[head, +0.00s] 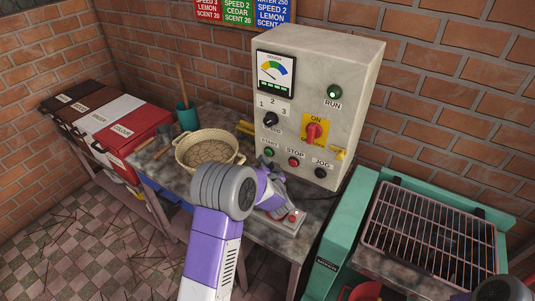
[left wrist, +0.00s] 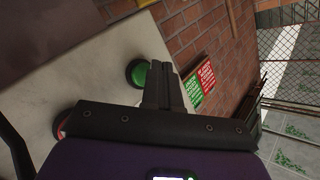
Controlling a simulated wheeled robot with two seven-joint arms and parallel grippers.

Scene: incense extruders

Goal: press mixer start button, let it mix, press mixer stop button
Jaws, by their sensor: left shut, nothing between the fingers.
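The grey mixer control box (head: 350,70) stands against the brick wall. Its front has a green START button (head: 269,152), a red STOP button (head: 294,161) and a black JOG button (head: 320,172). My left gripper (head: 274,172) is just below and in front of START and STOP, shut and empty. In the left wrist view, its closed fingers (left wrist: 164,83) are close beside a green button (left wrist: 137,73); I cannot tell whether they touch. A red button (left wrist: 60,125) is partly hidden behind the gripper body.
A woven basin (head: 236,139) and a teal cup (head: 187,115) stand on the bench to the left. A red and grey pad (head: 290,222) lies below the box. A teal frame with a wire rack (head: 430,235) is at right.

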